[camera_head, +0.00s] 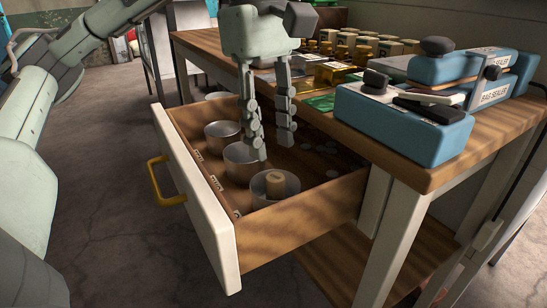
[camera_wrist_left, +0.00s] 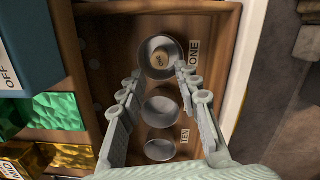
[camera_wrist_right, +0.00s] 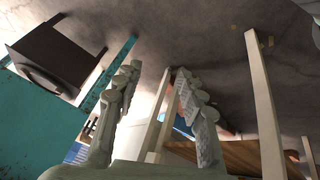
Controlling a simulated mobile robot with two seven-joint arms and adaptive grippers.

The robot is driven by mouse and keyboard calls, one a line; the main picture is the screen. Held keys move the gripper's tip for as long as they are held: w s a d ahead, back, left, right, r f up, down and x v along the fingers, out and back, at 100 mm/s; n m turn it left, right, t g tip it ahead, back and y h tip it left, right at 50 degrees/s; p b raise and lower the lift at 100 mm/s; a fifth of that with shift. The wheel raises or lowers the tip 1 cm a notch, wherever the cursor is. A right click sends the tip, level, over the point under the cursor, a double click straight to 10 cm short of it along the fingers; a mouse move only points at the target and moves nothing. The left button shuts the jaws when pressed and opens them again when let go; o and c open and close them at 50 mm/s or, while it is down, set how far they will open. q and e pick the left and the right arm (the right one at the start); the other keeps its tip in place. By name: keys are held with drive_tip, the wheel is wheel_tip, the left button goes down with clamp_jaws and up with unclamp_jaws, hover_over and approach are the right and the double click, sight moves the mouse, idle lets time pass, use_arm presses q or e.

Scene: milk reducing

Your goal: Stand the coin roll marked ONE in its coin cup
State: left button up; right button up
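A tan coin roll (camera_head: 275,184) stands inside the nearest round metal cup (camera_head: 288,198), at the front end of the open drawer. It looks about upright. In the left wrist view the roll (camera_wrist_left: 160,58) shows its round end with a dark, unreadable mark, inside the cup (camera_wrist_left: 147,66) beside the label ONE (camera_wrist_left: 193,51). My left gripper (camera_head: 271,149) points down over the drawer, just behind and above that cup. Its fingers are apart with nothing between them, and the roll is clear of them. My right gripper (camera_wrist_right: 158,72) is open and empty, away from the drawer.
More metal cups (camera_head: 243,161) stand along the drawer's front, one beside the label TEN (camera_wrist_left: 185,136). Loose coins lie on the drawer floor. The table (camera_head: 440,177) above holds blue bag sealers (camera_head: 400,125) and gold and green packs. The drawer front (camera_head: 190,190) has a yellow handle.

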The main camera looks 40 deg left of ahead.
sight(269, 173)
use_arm(q)
wheel_tip(269, 173, up, 6)
drive_tip(key=p, duration=0.2)
drive_tip(key=shift+a+r, duration=0.25)
drive_tip(key=shift+a, duration=0.15)
use_arm(e)
drive_tip(key=shift+g, duration=0.9)
drive_tip(key=f, duration=0.1)
drive_tip(key=s+d+f, duration=0.2)
drive_tip(key=f, duration=0.1)
